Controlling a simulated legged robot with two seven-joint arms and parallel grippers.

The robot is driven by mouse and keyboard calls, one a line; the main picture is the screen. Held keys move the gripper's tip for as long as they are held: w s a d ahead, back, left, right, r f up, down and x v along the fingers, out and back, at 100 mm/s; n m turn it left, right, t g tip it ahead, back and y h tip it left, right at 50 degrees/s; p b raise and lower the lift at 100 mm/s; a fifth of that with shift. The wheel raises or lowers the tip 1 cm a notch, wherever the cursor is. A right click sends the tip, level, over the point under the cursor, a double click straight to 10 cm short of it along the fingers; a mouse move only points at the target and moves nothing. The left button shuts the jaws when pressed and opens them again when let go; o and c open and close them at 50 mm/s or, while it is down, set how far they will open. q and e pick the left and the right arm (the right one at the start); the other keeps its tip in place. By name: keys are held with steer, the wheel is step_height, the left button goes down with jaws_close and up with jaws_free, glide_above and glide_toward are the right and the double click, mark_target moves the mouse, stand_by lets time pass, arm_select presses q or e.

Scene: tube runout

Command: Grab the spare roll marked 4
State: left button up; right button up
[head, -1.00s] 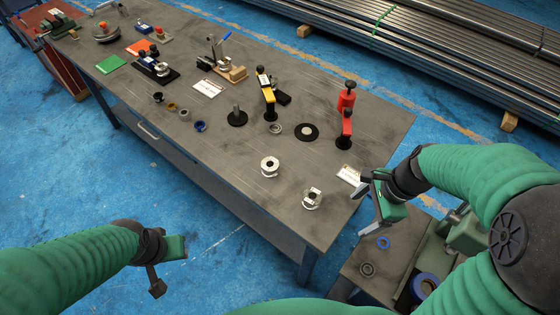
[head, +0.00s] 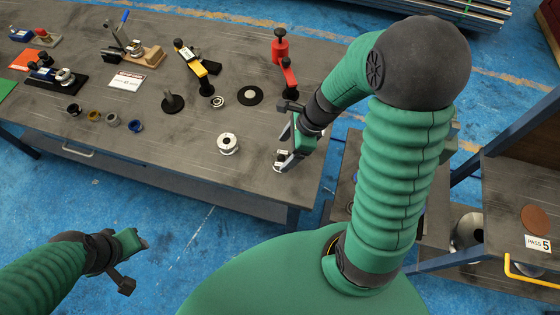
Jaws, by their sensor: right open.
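Two small white-and-metal rolls stand near the front right part of the grey workbench (head: 190,125). The left roll (head: 228,143) stands clear. The right roll (head: 281,157) is partly hidden by my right gripper (head: 287,152), which is open right at it, near the bench's right end. I cannot tell whether the gripper touches the roll, and no number is readable on either roll. My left gripper (head: 134,262) is in front of the bench, over the blue floor, away from the rolls. Its jaw opening is unclear.
A black disc (head: 249,95), a red clamp-like tool (head: 289,76), a yellow tool (head: 192,62) and a dark spindle (head: 172,102) stand behind the rolls. Several small rings lie left. A shelf with a "PASS 5" label (head: 537,244) is at right.

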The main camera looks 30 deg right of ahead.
mark_target(281, 159)
steer(key=x, duration=0.2)
steer(key=b+x, duration=0.1)
steer(key=x, duration=0.1)
steer(key=shift+s+a+f, duration=0.15)
steer(key=shift+s, duration=0.1)
steer(key=shift+w+f, duration=0.15)
steer(key=shift+f, duration=0.35)
steer(key=shift+d, duration=0.25)
steer(key=shift+c, duration=0.6)
steer(key=shift+a+r, duration=0.1)
steer(key=shift+a, duration=0.15)
steer(key=c, duration=0.7)
steer(key=shift+d, duration=0.15)
jaws_close()
